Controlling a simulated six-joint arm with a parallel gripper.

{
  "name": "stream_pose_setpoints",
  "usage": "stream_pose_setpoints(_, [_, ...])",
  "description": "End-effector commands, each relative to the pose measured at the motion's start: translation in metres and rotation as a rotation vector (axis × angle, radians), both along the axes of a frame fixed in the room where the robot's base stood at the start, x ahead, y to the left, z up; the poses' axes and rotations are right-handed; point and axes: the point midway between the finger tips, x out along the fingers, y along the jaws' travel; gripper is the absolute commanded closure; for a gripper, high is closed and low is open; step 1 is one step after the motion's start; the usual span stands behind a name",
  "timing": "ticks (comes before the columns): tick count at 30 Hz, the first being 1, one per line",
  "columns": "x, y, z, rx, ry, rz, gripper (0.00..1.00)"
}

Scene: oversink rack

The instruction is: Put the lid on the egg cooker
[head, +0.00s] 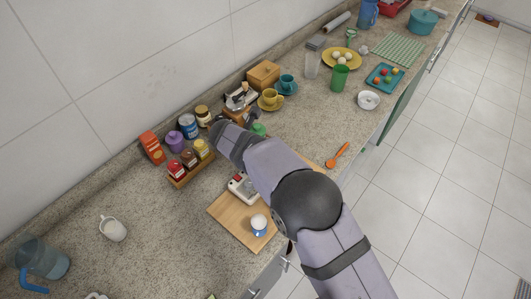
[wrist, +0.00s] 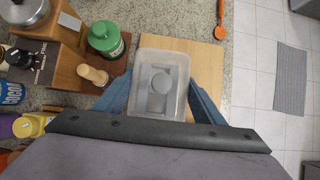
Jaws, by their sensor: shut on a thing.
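In the wrist view, my gripper (wrist: 158,98) has its two blue fingers shut on the opposite sides of a clear, rectangular box-like lid (wrist: 141,60). A grey shape with a round part shows inside or through the lid; I cannot tell whether it belongs to it. A pale wooden board (wrist: 208,62) lies below. In the head view, a small white appliance with a red part (head: 240,187), likely the egg cooker, sits at the board's edge, partly hidden by my arm. The fingers and lid are hidden in the head view.
A blue egg cup with a white egg (head: 259,226) stands on the board. A green-lidded jar (wrist: 105,38) and a wooden mill (wrist: 92,75) stand close left of the lid. Spice jars (head: 190,158) line the wall side. An orange spoon (head: 338,155) lies near the counter edge.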

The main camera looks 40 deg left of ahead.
Motion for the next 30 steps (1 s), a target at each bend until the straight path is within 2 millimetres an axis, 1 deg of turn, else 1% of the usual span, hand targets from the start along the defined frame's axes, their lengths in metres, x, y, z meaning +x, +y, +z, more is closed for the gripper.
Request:
stream_pose_setpoints(12, [0.0002,0.0002,-0.0026,0.001,0.000,0.001,0.60])
stream_pose_setpoints(13, [0.0001,0.0002,-0.0026,0.001,-0.001,0.001,0.30])
stream_pose_setpoints(15, [0.0001,0.0002,-0.0026,0.001,0.000,0.001,0.15])
stream_pose_setpoints(25, [-0.0006,0.0002,-0.0020,0.001,0.000,0.001,0.15])
stream_pose_setpoints(30, [-0.0065,0.0012,0.0066,0.003,-0.001,0.002,0.15])
